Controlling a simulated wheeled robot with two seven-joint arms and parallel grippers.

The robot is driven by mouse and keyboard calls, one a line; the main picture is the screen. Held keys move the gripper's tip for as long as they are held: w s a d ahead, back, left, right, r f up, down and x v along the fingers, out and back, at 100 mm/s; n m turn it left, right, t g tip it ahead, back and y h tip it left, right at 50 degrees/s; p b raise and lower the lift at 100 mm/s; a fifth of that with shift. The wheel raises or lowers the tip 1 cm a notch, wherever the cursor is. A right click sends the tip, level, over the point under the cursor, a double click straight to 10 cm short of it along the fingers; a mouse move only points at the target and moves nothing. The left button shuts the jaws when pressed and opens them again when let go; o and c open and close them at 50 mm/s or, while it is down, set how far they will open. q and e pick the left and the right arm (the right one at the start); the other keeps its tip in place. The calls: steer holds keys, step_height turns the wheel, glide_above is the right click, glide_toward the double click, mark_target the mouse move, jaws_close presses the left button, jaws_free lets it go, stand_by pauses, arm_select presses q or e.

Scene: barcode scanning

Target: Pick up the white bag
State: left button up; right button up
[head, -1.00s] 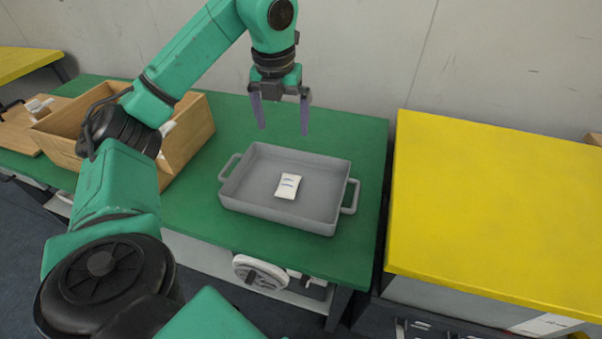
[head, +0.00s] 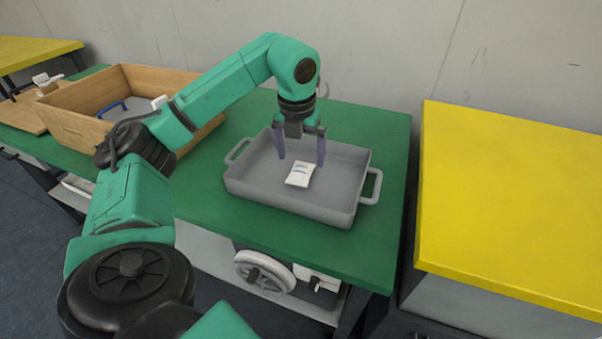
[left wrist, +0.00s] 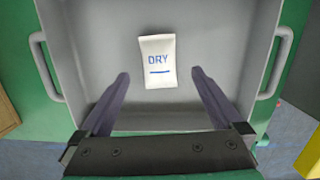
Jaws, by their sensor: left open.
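The white bag (head: 300,174) lies flat on the floor of the grey tray (head: 239,181). In the left wrist view the bag (left wrist: 158,61) shows blue "DRY" lettering and a blue line under it. My left gripper (head: 301,162) is open and points down over the tray. Its two purple-grey fingers are apart with nothing between them. In the left wrist view the bag is ahead of the fingertips of the left gripper (left wrist: 160,75), roughly centred between them. I cannot tell the exact height of the fingertips above the bag. My right gripper is not in view.
The tray's raised walls and end handles surround the bag. A wooden box (head: 83,128) stands to the left on the green table (head: 388,150). A yellow table (head: 510,190) is at the right, and a wall rises behind.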

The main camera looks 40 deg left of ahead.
mark_target(301, 169)
arm_select(q)
steer(key=f, duration=0.3)
steer(key=f+b, duration=0.1)
steer(key=f, duration=0.1)
steer(key=shift+w+a+f, duration=0.1)
steer(key=shift+w+a, duration=0.15)
steer(key=c, duration=1.5)
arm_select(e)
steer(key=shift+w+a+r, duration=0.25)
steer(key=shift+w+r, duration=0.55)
arm_select(q)
steer(key=shift+o, duration=0.2)
